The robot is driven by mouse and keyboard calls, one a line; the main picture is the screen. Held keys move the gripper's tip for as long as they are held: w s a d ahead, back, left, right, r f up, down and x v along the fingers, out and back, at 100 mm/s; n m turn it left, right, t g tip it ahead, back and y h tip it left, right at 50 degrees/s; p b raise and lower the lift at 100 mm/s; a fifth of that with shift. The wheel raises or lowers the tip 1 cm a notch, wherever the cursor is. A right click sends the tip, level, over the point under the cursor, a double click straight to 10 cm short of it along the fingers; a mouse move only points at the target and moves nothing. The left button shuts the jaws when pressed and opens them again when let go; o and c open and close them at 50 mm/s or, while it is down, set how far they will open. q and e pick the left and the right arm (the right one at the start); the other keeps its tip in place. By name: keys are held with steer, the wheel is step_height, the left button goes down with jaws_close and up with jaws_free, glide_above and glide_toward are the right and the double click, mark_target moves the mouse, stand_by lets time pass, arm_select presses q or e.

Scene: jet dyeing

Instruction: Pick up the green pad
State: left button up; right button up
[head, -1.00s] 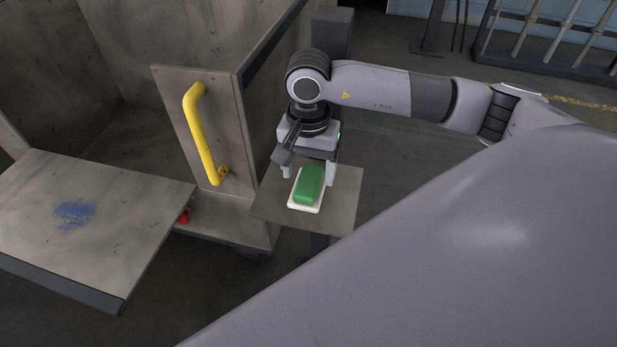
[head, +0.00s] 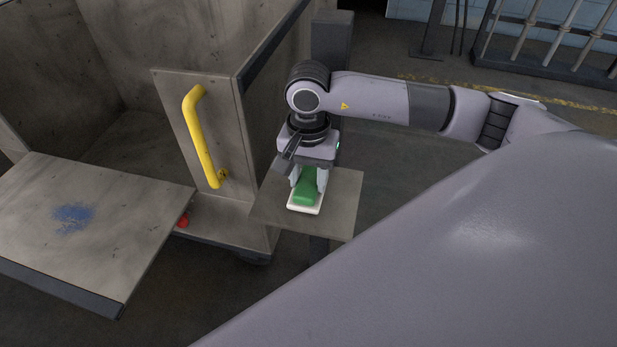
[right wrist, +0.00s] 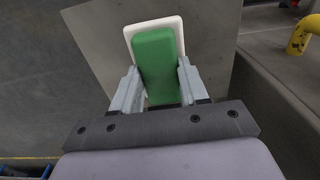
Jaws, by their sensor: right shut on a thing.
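The green pad (head: 306,188) lies on a white tray (head: 304,209) on a small grey shelf (head: 342,200). My right gripper (head: 308,183) points down over the pad, with one finger on each side of it. In the right wrist view the green pad (right wrist: 157,62) sits between the two fingers (right wrist: 157,92), which are shut on its sides. The white tray (right wrist: 180,35) shows around the pad's far end. The pad's near end is partly hidden by the gripper. My left gripper is not in view.
A yellow handle (head: 199,130) on a grey panel stands left of the shelf. A grey flap with a blue stain (head: 120,255) is at the far left. A red part (head: 183,220) shows between them. The floor right of the shelf is clear.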

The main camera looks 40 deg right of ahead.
mark_target(308, 181)
arm_select(q)
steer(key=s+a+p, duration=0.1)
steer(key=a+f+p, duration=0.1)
steer(key=p, duration=0.1)
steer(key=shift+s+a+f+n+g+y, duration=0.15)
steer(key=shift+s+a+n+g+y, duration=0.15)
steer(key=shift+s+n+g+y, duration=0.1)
arm_select(e)
step_height(308, 181, up, 19)
steer(key=shift+r, duration=0.15)
